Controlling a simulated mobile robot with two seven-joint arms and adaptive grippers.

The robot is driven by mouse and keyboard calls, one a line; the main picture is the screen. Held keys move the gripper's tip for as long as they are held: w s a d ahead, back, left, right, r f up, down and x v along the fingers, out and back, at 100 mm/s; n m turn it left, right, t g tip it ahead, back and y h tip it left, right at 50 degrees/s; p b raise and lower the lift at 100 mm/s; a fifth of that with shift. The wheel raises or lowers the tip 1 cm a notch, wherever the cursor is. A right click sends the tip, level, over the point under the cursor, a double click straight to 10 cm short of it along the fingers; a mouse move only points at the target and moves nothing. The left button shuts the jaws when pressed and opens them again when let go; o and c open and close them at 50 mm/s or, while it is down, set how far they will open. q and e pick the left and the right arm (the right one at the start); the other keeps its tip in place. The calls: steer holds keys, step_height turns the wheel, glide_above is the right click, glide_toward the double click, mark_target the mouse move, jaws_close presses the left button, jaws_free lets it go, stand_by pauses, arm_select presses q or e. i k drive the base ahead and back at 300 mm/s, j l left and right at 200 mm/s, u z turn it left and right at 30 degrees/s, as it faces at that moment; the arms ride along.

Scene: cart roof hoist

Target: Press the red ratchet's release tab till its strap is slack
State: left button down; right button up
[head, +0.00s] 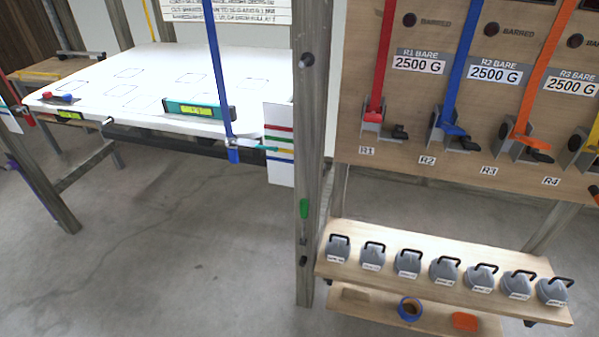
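The red ratchet (372,118) is mounted on the wooden board at the right, above the label R1. Its red strap (384,60) runs straight up from it and out of the top of the head view; it looks straight. A small dark tab (400,132) sticks out at the ratchet's lower right; whether it is pressed cannot be told. Neither of my grippers shows in the head view.
Ratchets with blue (450,125), orange (525,140) and yellow straps stand right of the red one. A wooden post (308,160) rises left of the board. Below, a shelf (345,268) bears several grey weights. A white roof panel (140,75) hangs at left.

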mark_target(398, 133)
steer(key=u, duration=1)
steer(key=z, duration=1.75)
